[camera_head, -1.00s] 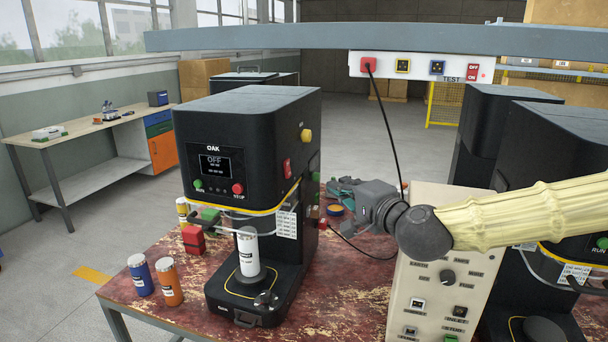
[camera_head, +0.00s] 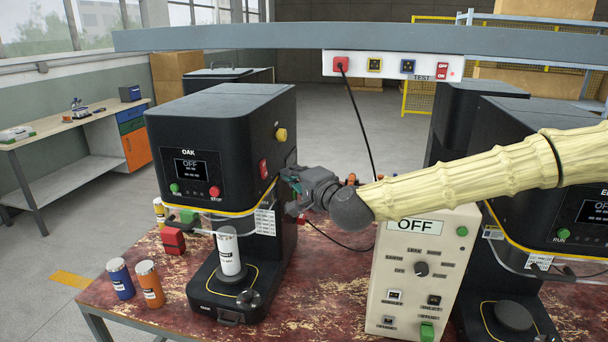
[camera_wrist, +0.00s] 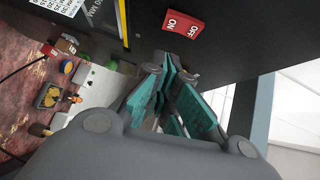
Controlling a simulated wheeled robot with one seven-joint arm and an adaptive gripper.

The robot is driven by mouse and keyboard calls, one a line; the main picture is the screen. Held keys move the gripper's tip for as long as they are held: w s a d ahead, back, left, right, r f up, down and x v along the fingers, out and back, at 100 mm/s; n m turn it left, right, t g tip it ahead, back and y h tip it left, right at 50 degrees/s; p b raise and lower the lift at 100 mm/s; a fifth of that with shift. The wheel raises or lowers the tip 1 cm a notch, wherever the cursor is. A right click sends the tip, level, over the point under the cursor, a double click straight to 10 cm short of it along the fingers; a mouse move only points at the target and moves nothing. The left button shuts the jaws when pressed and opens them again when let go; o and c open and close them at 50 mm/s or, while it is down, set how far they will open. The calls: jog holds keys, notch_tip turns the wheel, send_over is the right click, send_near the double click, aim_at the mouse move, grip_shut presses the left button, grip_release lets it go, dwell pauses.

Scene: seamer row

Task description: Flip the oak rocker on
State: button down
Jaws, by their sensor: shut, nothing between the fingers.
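The black OAK machine (camera_head: 215,150) stands on the worn red bench, and its front display (camera_head: 188,168) reads OFF. Its red rocker (camera_head: 263,169) is on the machine's right side wall. The rocker also shows in the wrist view (camera_wrist: 183,23), marked ON and OFF; I cannot tell which half is pressed in. My gripper (camera_head: 288,177) is shut and empty, just right of the rocker near the side wall. In the wrist view, the teal-padded fingers (camera_wrist: 172,75) are below the rocker, with a gap between them in the picture.
A yellow knob (camera_head: 281,134) sits above the rocker. A beige control box (camera_head: 425,280) reading OFF stands to the right, before a second machine (camera_head: 545,150). A power strip (camera_head: 393,66) with its own red OFF/ON switch hangs above. A white can (camera_head: 229,252) stands in the OAK machine.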

aim_at(264, 169)
jog(key=shift+w+a+f+p, duration=0.1)
jog(key=shift+w+a+p, duration=0.2)
jog(key=shift+a, duration=0.55)
jog(key=shift+w+a+f+p, duration=0.15)
jog(key=shift+a+p, duration=0.1)
jog(key=shift+a, duration=0.6)
